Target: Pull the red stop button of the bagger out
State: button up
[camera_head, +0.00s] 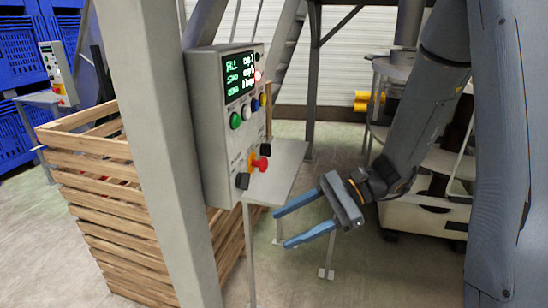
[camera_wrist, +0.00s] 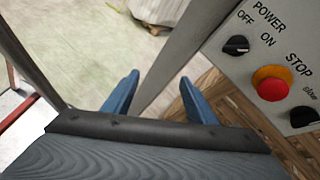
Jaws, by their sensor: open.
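The red stop button (camera_head: 259,164) sits on a yellow base low on the front of the grey control box (camera_head: 216,150). In the wrist view the red stop button (camera_wrist: 271,89) is at the right, under the word STOP, between the black power knob (camera_wrist: 237,45) and another black knob (camera_wrist: 303,117). My gripper (camera_head: 278,228) is open and empty, with its blue fingers apart, below and to the right of the button in the head view. In the wrist view my gripper (camera_wrist: 160,95) is left of the button and does not touch it.
A grey post (camera_head: 150,130) stands left of the control box. A slatted wooden crate (camera_head: 80,178) is behind it. A small grey shelf (camera_head: 283,170) juts out beside the box, close to the button. Open floor (camera_head: 330,150) lies beyond my gripper.

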aim_at(267, 164)
jog(key=w+d+r+m+t+y+p, duration=0.1)
jog(key=w+d+r+m+t+y, duration=0.1)
jog(key=w+r+m+t, duration=0.3)
jog(key=w+d+r+m+t+y+p, duration=0.1)
jog(key=w+d+r+t+y, duration=0.1)
jog(key=w, duration=0.5)
jog(key=p+x, duration=0.2)
jog(key=x, duration=0.5)
jog(key=shift+w+a, duration=0.2)
jog(key=shift+a, duration=0.05)
